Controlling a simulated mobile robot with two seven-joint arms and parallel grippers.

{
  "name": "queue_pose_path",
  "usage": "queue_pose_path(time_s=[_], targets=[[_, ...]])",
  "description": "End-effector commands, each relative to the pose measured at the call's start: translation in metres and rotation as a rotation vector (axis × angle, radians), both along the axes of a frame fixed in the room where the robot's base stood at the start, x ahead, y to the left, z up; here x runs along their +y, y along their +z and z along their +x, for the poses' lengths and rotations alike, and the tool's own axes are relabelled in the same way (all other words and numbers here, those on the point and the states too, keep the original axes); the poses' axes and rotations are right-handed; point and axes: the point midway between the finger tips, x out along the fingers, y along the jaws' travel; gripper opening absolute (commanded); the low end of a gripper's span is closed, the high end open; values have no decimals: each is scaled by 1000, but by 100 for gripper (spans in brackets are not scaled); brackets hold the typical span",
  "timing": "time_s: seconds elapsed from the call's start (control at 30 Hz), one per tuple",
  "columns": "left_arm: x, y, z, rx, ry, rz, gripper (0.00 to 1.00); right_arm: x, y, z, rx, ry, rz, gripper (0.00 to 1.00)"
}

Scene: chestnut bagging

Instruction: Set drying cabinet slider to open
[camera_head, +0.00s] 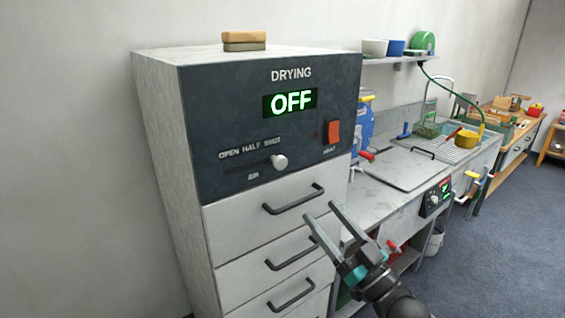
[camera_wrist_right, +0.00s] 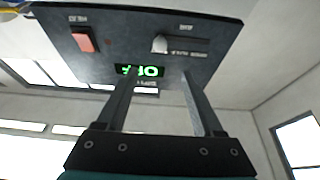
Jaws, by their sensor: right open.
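The drying cabinet (camera_head: 165,130) stands at the left with a dark front panel that reads DRYING and a green OFF display (camera_head: 290,101). The air slider's pale round knob (camera_head: 279,161) sits at the right end of its slot, under the word SHUT; OPEN is at the left end. The knob also shows in the right wrist view (camera_wrist_right: 160,44), where the panel appears upside down. My right gripper (camera_head: 320,210) is open and empty, below and right of the knob, in front of the drawers and apart from the panel. My left gripper is not in view.
A red rocker switch (camera_head: 333,132) is on the panel right of the slider. Drawer handles (camera_head: 293,199) stick out below it. A sponge-like block (camera_head: 244,41) lies on the cabinet top. A worktop (camera_head: 380,178) with several items extends to the right.

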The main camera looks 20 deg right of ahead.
Motion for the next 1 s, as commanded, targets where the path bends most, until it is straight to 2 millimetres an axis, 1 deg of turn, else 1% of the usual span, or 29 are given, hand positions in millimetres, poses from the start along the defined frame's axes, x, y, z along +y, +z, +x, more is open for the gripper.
queue_pose_path(time_s=[0.17,0.8,1.0], targets=[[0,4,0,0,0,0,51,6,9,19,-1,-1,0,69],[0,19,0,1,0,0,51,37,44,103,3,-2,-1,69],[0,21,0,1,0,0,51,44,52,121,4,-2,-1,69]])
